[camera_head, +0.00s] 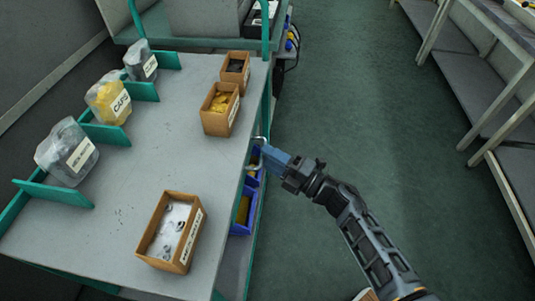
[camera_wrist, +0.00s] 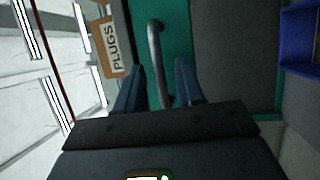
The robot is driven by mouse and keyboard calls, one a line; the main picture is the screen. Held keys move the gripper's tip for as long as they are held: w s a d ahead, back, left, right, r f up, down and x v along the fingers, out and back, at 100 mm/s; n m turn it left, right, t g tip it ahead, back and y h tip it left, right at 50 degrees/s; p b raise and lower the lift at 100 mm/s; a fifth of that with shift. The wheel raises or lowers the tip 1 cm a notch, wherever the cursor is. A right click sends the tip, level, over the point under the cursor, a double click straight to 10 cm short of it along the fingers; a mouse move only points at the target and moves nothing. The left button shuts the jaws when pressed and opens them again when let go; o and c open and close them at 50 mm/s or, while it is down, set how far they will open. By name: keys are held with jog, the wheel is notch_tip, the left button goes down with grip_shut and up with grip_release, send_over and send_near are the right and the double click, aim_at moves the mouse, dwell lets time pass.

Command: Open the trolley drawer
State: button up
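The trolley (camera_head: 150,130) has a grey top and green frame and stands left of my arm in the head view. A bent metal handle (camera_wrist: 155,50) runs down the wrist view in front of a green panel (camera_wrist: 178,22), which looks like the drawer front. Its pale loop (camera_head: 262,139) shows at the trolley's right edge in the head view. My gripper (camera_head: 264,150) is at that edge. In the wrist view its two blue fingers (camera_wrist: 158,88) are apart, one each side of the handle, with gaps. The drawer's body is hidden under the top.
On the top are a box of metal parts (camera_head: 172,229), a box of yellow parts (camera_head: 220,105), a dark-filled box (camera_head: 235,69) and labelled bags between green dividers. Blue bins (camera_head: 243,215) sit below the right edge. Floor to the right is clear up to a shelf (camera_head: 470,80).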

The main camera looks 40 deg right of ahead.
jog(key=shift+w+a+r, duration=0.1)
jog(key=shift+w+a, duration=0.1)
jog(key=shift+w, duration=0.25)
jog(key=shift+c, duration=0.2)
grip_shut()
